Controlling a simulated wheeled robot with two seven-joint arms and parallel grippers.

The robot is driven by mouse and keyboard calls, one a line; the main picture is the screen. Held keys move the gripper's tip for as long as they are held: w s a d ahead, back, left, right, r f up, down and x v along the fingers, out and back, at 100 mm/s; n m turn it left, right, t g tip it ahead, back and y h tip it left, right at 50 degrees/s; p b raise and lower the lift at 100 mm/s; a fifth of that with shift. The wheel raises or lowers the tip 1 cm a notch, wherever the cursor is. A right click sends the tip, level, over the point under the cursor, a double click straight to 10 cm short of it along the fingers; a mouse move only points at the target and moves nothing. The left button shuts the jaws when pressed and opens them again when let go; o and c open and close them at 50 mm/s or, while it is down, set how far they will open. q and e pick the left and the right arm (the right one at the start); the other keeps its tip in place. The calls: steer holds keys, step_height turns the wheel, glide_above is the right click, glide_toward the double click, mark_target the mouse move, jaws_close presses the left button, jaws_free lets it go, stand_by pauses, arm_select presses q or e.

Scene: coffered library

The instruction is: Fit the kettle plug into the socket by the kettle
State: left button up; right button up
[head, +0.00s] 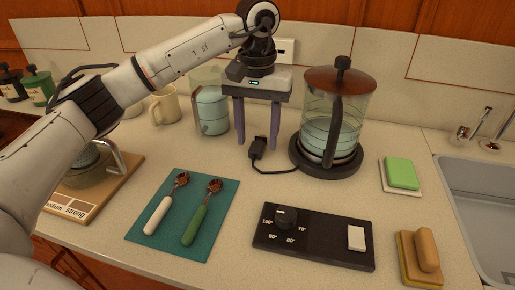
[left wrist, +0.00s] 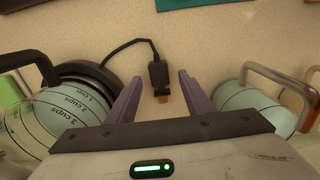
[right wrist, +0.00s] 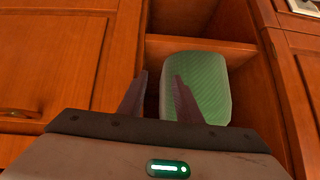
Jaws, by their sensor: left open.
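The black kettle plug (head: 257,147) lies on the counter, its cord running to the base of the glass kettle (head: 335,118). In the left wrist view the plug (left wrist: 158,74) shows near the gap between my left fingertips, its metal prongs pointing toward my palm. My left gripper (head: 258,143) is open, pointing down just over the plug, with nothing gripped. A pale socket plate (head: 285,48) on the backsplash is partly hidden behind my left arm. My right gripper (right wrist: 160,76) is open and empty, seen only in the right wrist view, in front of a wooden cabinet.
A teal mat (head: 184,240) with two spoons and a black control panel (head: 314,255) lie in front. Sponges and a sink (head: 480,215) are right. A green object (right wrist: 205,88) sits in the cabinet opening.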

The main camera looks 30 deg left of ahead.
arm_select(q)
steer(key=shift+f, duration=0.8)
steer(key=c, duration=1.1)
